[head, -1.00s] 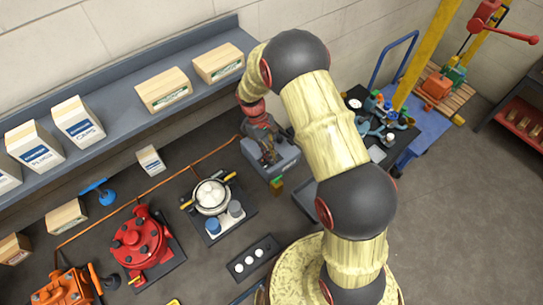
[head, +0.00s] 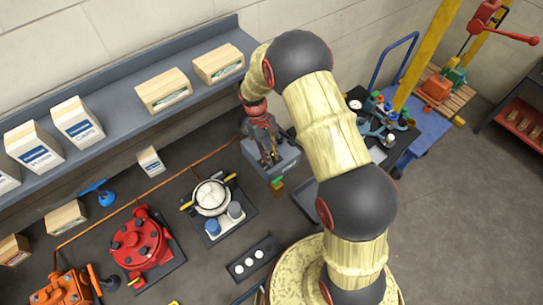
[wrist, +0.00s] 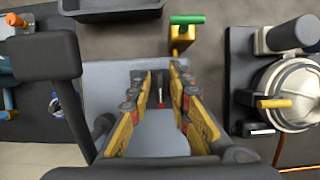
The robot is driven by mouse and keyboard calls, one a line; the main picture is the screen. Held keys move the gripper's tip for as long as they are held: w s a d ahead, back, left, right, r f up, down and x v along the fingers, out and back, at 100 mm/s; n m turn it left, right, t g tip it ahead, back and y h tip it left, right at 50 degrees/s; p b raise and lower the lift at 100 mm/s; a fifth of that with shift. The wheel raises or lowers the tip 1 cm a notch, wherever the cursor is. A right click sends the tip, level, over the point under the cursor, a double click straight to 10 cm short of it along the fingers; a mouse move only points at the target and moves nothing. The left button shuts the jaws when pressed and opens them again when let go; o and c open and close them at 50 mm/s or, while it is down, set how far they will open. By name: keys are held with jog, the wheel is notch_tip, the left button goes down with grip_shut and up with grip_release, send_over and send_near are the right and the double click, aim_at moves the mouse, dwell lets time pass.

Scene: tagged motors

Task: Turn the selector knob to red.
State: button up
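A grey box (head: 287,163) stands on the bench, below my gripper (head: 271,158) in the head view. In the wrist view the box's pale grey top (wrist: 104,82) lies beneath the fingers. My gripper (wrist: 164,80) points down at it, with its yellow and dark fingers apart. A small, narrow dark knob with a red mark (wrist: 160,92) shows between the fingers, with a gap visible on each side. I cannot tell clearly which way the knob points or whether a finger touches it.
A green-topped yellow piece (wrist: 182,35) stands beside the box. A round silver-lidded motor (wrist: 290,90) is to the right in the wrist view. A dark tray (wrist: 108,8) is at the top. A red motor (head: 140,243) and a shelf with cartons (head: 110,85) are at left.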

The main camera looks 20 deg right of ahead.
jog(key=shift+o, duration=0.7)
jog(key=v, duration=1.2)
jog(key=shift+f, duration=0.1)
